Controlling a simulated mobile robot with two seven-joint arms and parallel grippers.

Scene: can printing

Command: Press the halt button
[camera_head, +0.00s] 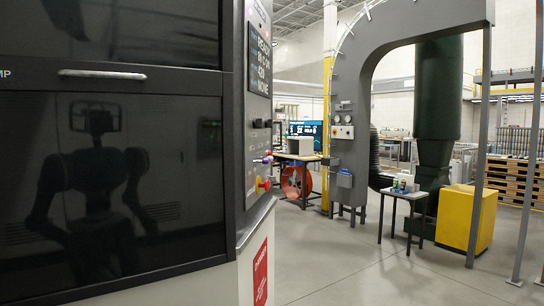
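A red mushroom-shaped button on a yellow base (260,184) sticks out from the narrow side panel of the large machine (236,130) on the left. I see it almost edge-on. Smaller red and purple controls (266,159) sit just above it. No label naming a halt button is readable from here. A display (259,60) with lines of text is higher on the same panel. Neither of my grippers is in view; only a dark reflection of my body shows in the machine's glossy front.
The machine's dark front with a handle (102,74) fills the left side. A grey arch frame (346,70), a small table (402,193) and a yellow bin (466,218) stand to the right. The grey floor (370,275) in front is clear.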

